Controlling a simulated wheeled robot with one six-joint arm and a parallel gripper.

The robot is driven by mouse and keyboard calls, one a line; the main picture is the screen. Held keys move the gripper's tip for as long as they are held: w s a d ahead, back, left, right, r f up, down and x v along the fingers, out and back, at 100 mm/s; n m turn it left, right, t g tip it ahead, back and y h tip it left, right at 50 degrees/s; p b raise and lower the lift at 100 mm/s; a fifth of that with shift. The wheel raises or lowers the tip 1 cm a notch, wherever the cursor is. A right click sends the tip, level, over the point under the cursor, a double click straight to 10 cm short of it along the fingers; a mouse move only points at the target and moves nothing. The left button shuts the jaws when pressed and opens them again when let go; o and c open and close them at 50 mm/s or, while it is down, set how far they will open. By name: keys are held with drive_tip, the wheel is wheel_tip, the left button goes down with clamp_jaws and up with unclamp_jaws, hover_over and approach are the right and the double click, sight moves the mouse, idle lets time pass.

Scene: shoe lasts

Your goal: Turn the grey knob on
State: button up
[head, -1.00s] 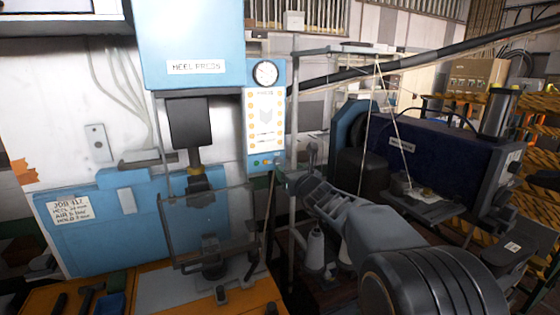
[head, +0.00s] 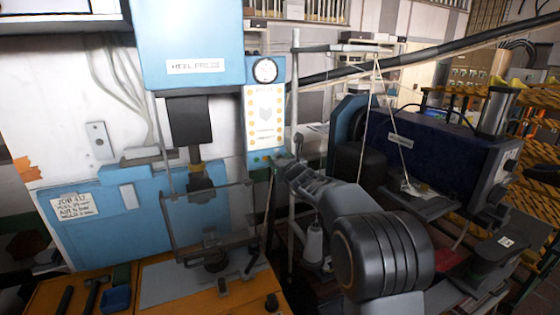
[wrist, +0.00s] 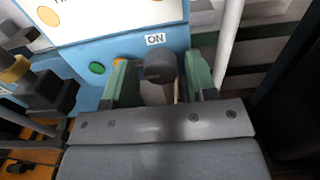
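The grey knob (wrist: 160,66) is on the lower part of the blue press panel in the wrist view, just below a white ON label (wrist: 155,40). My gripper (wrist: 158,78) is open, with one green finger on the left of the knob and one on the right. A gap shows between each finger and the knob. The knob's lower part and its turn position are hard to make out. In the head view my gripper (head: 284,161) is at the panel's lower right corner and covers the knob.
A green button (wrist: 96,68) and an orange one sit left of the knob. A pale upright post (wrist: 228,45) stands close on the right. The heel press (head: 195,45) with its clear guard (head: 210,220) is on the left, and a dark blue machine (head: 430,145) on the right.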

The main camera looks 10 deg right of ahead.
drive_tip(key=c, duration=0.7)
drive_tip(key=shift+c, duration=0.2)
drive_tip(key=shift+d+f+m+p, duration=0.1)
drive_tip(key=shift+m+p, duration=0.2)
drive_tip(key=shift+m, duration=4.15)
drive_tip(key=shift+d+m+p, duration=0.1)
drive_tip(key=shift+m+p, duration=0.15)
drive_tip(key=shift+m, duration=4.2)
